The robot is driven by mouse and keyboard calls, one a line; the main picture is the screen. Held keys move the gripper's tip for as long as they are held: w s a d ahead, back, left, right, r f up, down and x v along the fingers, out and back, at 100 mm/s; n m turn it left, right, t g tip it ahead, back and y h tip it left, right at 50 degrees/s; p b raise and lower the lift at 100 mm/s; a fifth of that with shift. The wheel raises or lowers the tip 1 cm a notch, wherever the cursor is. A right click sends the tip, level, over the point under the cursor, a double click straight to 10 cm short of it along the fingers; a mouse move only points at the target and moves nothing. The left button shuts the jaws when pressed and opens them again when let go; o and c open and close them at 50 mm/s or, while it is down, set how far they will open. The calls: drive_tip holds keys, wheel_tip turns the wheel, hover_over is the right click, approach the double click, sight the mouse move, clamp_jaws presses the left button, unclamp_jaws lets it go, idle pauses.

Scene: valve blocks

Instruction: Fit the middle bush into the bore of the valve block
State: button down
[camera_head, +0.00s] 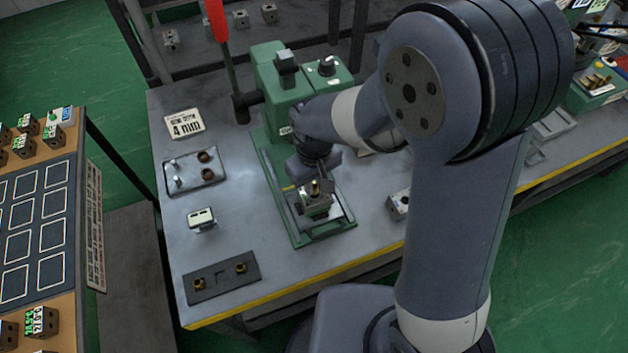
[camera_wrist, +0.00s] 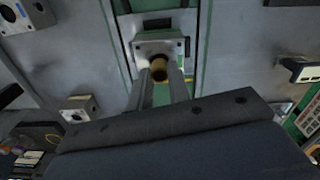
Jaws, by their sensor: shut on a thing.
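The brass bush (camera_head: 316,188) is upright at the top of the valve block (camera_head: 317,206). My gripper (camera_head: 315,182) is shut on it, pointing down, partly hidden by my arm. In the wrist view the bush (camera_wrist: 159,70) sits between the two finger ends (camera_wrist: 160,78), with the grey block (camera_wrist: 150,47) just beyond it. I cannot tell whether the bush's lower end is in the bore, which is hidden. The block stands on the base of the green press (camera_head: 285,205).
A dark plate (camera_head: 215,283) at the front left holds two brass bushes, with a space between them. A metal tray (camera_head: 182,184) holds two brown rings. A small white-faced device (camera_head: 201,217) stands between them. Another block (camera_head: 398,204) stands right of the press. The press head (camera_head: 275,80) rises behind.

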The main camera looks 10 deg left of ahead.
drive_tip(key=shift+f+b, duration=0.6)
idle(1.1)
drive_tip(key=c, duration=1.3)
unclamp_jaws()
drive_tip(key=shift+o, duration=0.2)
wheel_tip(320, 180, up, 11)
drive_tip(key=shift+f, duration=0.2)
wheel_tip(320, 180, down, 11)
drive_tip(key=shift+r, duration=0.5)
